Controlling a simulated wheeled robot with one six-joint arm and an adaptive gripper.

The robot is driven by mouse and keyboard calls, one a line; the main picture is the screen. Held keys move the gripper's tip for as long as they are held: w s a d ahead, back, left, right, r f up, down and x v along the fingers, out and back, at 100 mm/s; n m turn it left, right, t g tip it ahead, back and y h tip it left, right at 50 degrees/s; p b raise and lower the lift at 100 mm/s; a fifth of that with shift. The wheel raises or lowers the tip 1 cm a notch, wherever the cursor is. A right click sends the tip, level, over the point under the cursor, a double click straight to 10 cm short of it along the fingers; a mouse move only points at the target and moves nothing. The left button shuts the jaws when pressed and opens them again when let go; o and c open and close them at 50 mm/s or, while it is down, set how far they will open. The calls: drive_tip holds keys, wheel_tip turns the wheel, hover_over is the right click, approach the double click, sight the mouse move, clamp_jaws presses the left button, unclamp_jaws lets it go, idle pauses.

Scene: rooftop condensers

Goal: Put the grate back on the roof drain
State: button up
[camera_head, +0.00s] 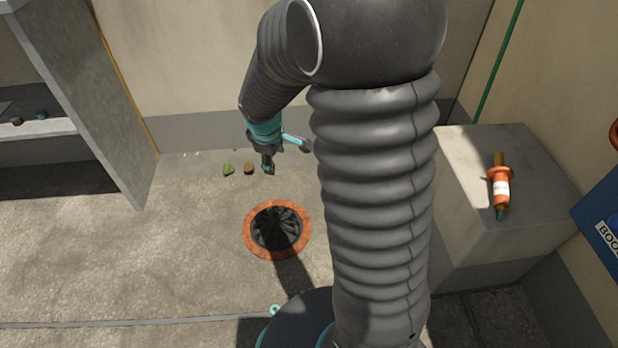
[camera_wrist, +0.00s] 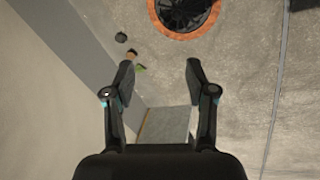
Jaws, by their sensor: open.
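The roof drain (camera_head: 249,236) is an orange-red ring in the concrete floor, left of my arm. Its ring also shows at the top of the wrist view (camera_wrist: 212,18). Inside it is a black ribbed shape; I cannot tell if this is the grate or the drain's inside. No separate grate is clearly seen elsewhere. My gripper (camera_head: 268,172) is above the floor near the back wall, beyond the drain. In the wrist view my gripper (camera_wrist: 160,72) is open, with nothing between its fingertips.
Small debris lies by the back wall: a green piece (camera_head: 228,170) and a brown piece (camera_head: 249,169). A grey shelf unit (camera_head: 95,110) stands left. A concrete block (camera_head: 465,185) at right bears an orange bottle-like item (camera_head: 500,188). Floor around the drain is mostly clear.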

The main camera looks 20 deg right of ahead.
drive_tip(key=s+r+m+t, duration=0.1)
drive_tip(key=s+r+m, duration=0.4)
drive_tip(key=s+r, duration=0.3)
drive_tip(key=s+r+m+t+y, duration=0.1)
drive_tip(key=s+r+m, duration=0.3)
drive_tip(key=s+r, duration=0.5)
drive_tip(key=s, duration=0.7)
drive_tip(key=shift+a+r+m+t, duration=0.2)
drive_tip(key=shift+a+m+t, duration=0.1)
drive_tip(key=shift+m+t, duration=0.1)
